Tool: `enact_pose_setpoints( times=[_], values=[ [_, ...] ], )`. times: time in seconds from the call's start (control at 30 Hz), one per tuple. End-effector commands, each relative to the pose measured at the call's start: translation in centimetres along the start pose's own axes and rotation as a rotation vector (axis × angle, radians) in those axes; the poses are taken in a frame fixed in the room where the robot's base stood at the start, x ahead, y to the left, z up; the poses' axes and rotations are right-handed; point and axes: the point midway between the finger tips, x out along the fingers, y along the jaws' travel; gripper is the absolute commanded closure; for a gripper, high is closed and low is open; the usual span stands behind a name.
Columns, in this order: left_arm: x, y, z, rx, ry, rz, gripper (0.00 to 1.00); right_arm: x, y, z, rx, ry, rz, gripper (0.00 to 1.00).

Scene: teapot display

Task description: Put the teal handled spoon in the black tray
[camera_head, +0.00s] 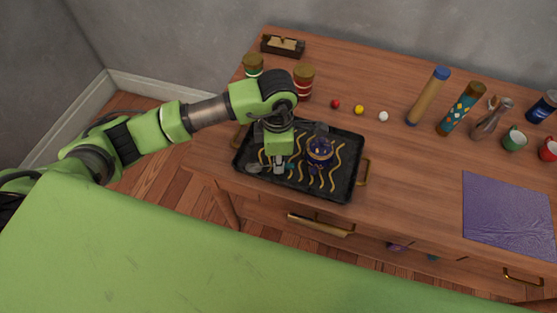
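The black tray (343,188) with yellow wavy lines and brass handles lies on the wooden table. My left gripper (279,168) points down over the left part of the tray. A spoon (255,168) shows its grey bowl to the left of the fingertips, with a little teal just to their right. The fingers cover the middle of the spoon. I cannot tell whether they grip it, or whether it rests on the tray. My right gripper is not in view.
A dark blue pot (320,151) stands in the tray, close right of my gripper. Jars (304,82) stand behind the tray. Small balls (359,110), tall containers (428,97) and mugs (514,140) are farther right. A purple cloth (508,213) lies at the right. The table between tray and cloth is clear.

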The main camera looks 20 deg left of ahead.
Motion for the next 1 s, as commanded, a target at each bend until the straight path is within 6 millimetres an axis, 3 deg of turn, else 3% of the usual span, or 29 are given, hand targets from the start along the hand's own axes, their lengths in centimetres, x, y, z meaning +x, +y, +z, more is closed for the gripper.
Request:
enact_pose_setpoints(
  times=[0.03, 0.07, 0.53, 1.0],
  values=[
    [0.0, 0.0, 0.0, 0.0, 0.0, 0.0, 0.79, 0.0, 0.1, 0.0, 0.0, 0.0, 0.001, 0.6],
    [0.0, 0.0, 0.0, 0.0, 0.0, 0.0, 0.72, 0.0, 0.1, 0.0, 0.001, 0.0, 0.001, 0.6],
    [-0.8, 0.1, 0.1, 0.0, -0.002, 0.002, 0.72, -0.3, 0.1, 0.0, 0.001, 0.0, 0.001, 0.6],
    [-10.1, 0.1, 0.0, 0.001, -0.002, 0.004, 0.72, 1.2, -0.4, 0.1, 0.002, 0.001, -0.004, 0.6]
  ],
)
